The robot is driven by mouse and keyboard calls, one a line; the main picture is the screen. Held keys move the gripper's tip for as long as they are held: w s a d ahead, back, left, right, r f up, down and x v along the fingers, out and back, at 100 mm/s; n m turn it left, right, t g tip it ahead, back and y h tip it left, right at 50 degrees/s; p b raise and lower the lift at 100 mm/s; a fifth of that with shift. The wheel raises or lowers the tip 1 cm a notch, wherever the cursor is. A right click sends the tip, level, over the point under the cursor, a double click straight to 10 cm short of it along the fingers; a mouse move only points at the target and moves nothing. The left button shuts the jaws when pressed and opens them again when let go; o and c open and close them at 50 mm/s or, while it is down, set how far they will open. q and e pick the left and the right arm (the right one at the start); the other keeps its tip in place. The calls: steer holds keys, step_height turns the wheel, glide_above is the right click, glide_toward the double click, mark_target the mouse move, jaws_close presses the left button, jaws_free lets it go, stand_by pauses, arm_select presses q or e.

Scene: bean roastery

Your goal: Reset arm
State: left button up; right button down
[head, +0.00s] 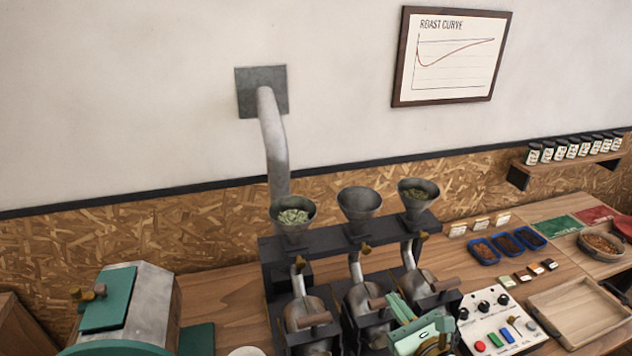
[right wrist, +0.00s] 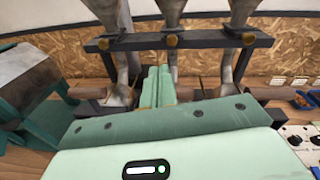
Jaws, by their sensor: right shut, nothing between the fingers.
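My right gripper (head: 397,303) is at the bottom of the head view, in front of the sample roasters. Its pale green fingers are shut together with nothing between them. The right wrist view shows the shut fingers (right wrist: 158,82) pointing toward the roaster stand. Whether they touch a roaster cannot be told. My left gripper is not in view.
A dark stand (head: 350,236) carries three funnels; the left one (head: 293,216) and right one (head: 418,198) hold greenish beans. A green-and-metal machine (head: 150,310) is at left. Right are a control box (head: 500,322), a wooden tray (head: 580,312) and blue bean trays (head: 484,251).

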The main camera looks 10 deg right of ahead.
steer(key=s+a+f+n+g+y, duration=0.1)
steer(key=s+a+n+g, duration=0.3)
steer(key=n, duration=1)
steer(key=s+a+f+n+g+y, duration=0.1)
steer(key=s+a+n+g, duration=0.2)
steer(key=s+n, duration=0.7)
steer(key=s+d+r+n+g+h, duration=0.1)
steer(key=s+d+n+h, duration=0.1)
steer(key=d+n+h, duration=0.4)
steer(key=s+d+r+n+g+h, duration=0.1)
steer(key=s+d+n+g+h, duration=0.15)
steer(key=d+n+h, duration=0.45)
steer(key=s+a+f+n+g+y+b, duration=0.2)
steer(key=f+b, duration=0.5)
steer(key=f, duration=1.4)
steer(key=s+a+f+m+g+y+b, duration=0.1)
steer(key=s+f+y+b, duration=0.45)
steer(key=f, duration=1.55)
steer(key=s+f+m+g+b, duration=0.1)
steer(key=s+f+b, duration=0.5)
steer(key=f, duration=0.6)
steer(key=s+f+m+g+b, duration=0.1)
steer(key=s+f+b, duration=0.4)
steer(key=s+f, duration=0.6)
steer(key=shift+f+m+g+b, duration=0.3)
steer(key=shift+f+g+b, duration=0.05)
steer(key=shift+f, duration=0.5)
